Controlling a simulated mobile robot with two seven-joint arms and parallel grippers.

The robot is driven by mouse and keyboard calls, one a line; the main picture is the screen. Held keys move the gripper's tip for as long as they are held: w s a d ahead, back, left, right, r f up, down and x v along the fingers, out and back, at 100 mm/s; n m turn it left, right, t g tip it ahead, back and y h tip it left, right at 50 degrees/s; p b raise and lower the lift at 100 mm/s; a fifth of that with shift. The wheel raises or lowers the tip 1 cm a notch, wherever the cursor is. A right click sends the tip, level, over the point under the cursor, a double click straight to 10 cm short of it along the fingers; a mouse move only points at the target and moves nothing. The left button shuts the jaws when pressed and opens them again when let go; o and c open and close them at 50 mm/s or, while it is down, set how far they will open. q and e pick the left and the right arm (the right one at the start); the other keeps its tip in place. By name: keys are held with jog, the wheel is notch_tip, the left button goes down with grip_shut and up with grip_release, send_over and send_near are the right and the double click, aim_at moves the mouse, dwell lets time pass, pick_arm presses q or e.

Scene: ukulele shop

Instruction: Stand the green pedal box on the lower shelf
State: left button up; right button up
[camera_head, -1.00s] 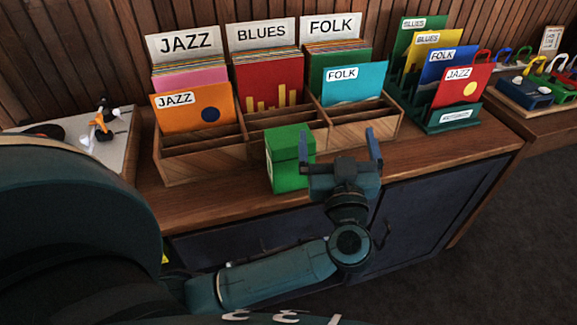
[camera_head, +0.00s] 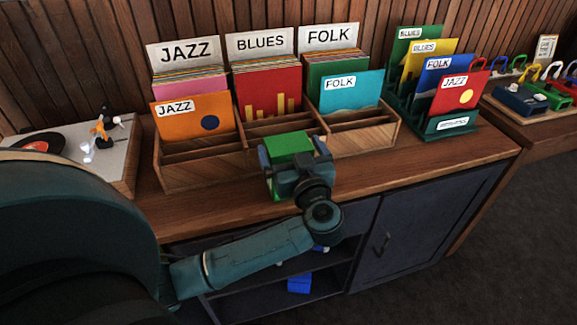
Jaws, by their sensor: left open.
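The green pedal box (camera_head: 287,146) stands upright on the wooden counter, in front of the divided record crate. My left gripper (camera_head: 292,153) is at the box from the front, with one blue finger on each side of it. The jaws are open; I cannot tell whether a finger touches the box. The gripper body hides much of the box's front. The lower shelf (camera_head: 262,308) shows in the open part of the cabinet below, partly hidden by my left arm. My right gripper is out of view.
A blue object (camera_head: 299,284) lies in the cabinet's open part. The closed cabinet door (camera_head: 420,225) is to its right. The record crate (camera_head: 205,170) stands close behind the box. A turntable (camera_head: 85,150) is at left and a green record rack (camera_head: 448,125) at right.

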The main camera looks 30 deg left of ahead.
aim_at(284, 135)
pick_arm(q)
jog(key=x, duration=0.3)
jog(key=shift+w+a, duration=0.15)
jog(key=shift+a, duration=0.1)
jog(key=c, duration=1.5)
jog(key=shift+r, duration=0.15)
jog(key=shift+c, duration=0.9)
